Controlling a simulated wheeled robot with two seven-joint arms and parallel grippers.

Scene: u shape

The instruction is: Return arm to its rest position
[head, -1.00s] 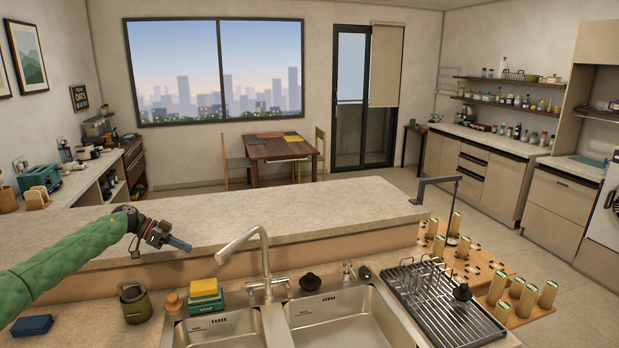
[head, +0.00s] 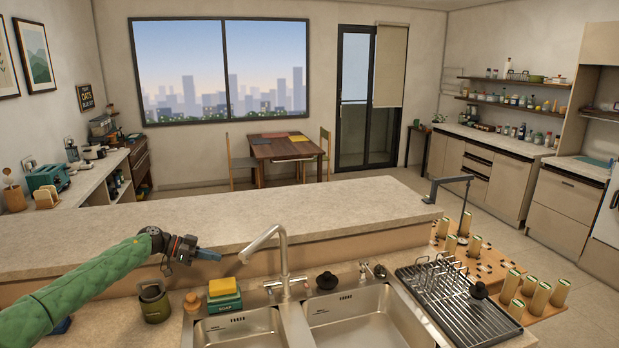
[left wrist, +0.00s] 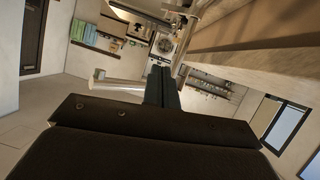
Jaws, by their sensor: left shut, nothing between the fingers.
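My left arm, in a green quilted sleeve, comes in from the left in the head view. My left gripper (head: 207,254) is in the air above the sink counter, in front of the raised ledge, pointing right. Its fingers are shut with nothing between them. In the left wrist view the closed fingers (left wrist: 161,88) point away from the dark gripper body, with the tilted room beyond. My right gripper is not in view.
The tap (head: 268,243) stands just right of my left gripper, behind the double sink (head: 345,318). Below are an olive mug (head: 154,303) and sponges on a soap box (head: 224,296). A dish rack (head: 455,300) stands right. The raised ledge (head: 200,217) is bare.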

